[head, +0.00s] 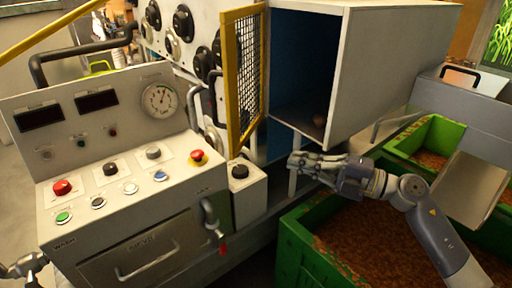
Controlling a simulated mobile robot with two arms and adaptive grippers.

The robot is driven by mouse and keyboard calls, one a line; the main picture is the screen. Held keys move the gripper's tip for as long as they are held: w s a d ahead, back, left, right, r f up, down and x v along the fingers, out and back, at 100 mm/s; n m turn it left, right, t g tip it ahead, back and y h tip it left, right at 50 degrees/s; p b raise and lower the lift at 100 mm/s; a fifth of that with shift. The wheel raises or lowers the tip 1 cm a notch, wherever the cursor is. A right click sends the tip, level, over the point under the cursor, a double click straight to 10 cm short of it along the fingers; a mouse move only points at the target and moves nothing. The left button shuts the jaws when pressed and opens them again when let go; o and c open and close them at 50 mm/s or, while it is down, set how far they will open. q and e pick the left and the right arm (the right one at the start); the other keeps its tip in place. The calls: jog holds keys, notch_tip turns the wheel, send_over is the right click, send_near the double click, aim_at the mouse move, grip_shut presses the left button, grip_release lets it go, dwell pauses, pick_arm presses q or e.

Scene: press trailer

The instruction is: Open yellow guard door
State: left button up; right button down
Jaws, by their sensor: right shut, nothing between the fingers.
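The yellow guard door (243,75) has a yellow frame with dark mesh. It stands swung outward at the left edge of the grey press box, and the box's blue-lined opening (296,60) is uncovered. A small reddish-brown item lies on the floor of the opening. My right gripper (300,162) is shut and empty, below the opening and to the right of the door's lower end, apart from the door. Part of my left gripper (22,268) shows at the lower left corner; its fingers are too cut off to judge.
A control panel (130,185) with buttons and a gauge fills the left. Green bins (295,250) with brown granules stand below and to the right. A grey chute (472,185) is at the right. A small post with a black knob (240,172) stands under the door.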

pick_arm(q)
notch_tip(320, 180, up, 5)
jog(key=p, duration=0.5)
jog(key=shift+s+a, duration=0.1)
jog(key=shift+s, duration=0.05)
pick_arm(e)
jog(key=w+a+n+g, duration=0.1)
jog(key=w+a, duration=0.2)
jog(key=a, duration=1)
jog(key=shift+f+n, duration=0.3)
pick_arm(q)
jog(key=shift+s+f, duration=0.1)
jog(key=shift+s, duration=0.05)
pick_arm(e)
jog(key=shift+w, duration=0.1)
pick_arm(q)
jog(key=shift+s, duration=0.1)
